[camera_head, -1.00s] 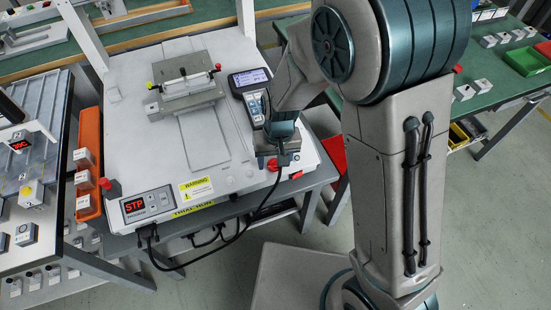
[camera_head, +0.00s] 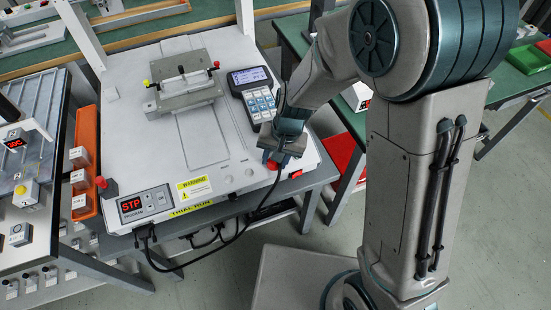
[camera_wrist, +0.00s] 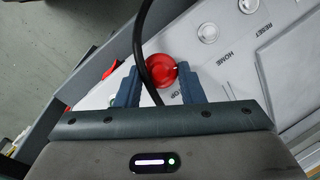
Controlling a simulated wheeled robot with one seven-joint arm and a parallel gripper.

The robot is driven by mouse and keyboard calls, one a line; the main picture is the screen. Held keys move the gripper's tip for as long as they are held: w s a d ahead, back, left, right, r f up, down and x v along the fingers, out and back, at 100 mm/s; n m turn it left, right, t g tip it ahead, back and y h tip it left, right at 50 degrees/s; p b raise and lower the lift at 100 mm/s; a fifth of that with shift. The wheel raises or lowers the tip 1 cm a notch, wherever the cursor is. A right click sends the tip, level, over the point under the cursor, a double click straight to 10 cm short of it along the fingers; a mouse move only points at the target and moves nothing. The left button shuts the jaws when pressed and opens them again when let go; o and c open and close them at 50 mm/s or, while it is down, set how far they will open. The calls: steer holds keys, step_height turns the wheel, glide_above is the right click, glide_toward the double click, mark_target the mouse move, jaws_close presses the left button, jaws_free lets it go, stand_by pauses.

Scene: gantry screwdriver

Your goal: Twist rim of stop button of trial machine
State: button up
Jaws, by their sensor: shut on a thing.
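The white trial machine (camera_head: 215,170) stands on a grey bench, its display reading STP. Its round red stop button (camera_wrist: 160,70) sits at the front right corner, beside a partly covered "STOP" label. My gripper (camera_wrist: 158,76) is shut on the button, with one blue finger on each side of its rim. In the head view my gripper (camera_head: 277,152) covers most of the button, and a bit of red (camera_head: 272,165) shows below it. A black cable crosses in front of the button in the wrist view.
HOME (camera_wrist: 208,32) and RESET (camera_wrist: 247,5) buttons lie beside the stop button. A handheld keypad (camera_head: 256,95) lies just behind my gripper. A red switch (camera_head: 296,174) is on the front face. Another red knob (camera_head: 106,187) is at the front left corner.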

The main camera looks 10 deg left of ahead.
steer(key=shift+d+m+y+b, duration=0.1)
steer(key=shift+m+y+b, duration=0.45)
steer(key=shift+m, duration=0.85)
steer(key=o, duration=1)
steer(key=p+v, duration=0.2)
steer(key=v, duration=1.1)
steer(key=shift+r+p, duration=0.4)
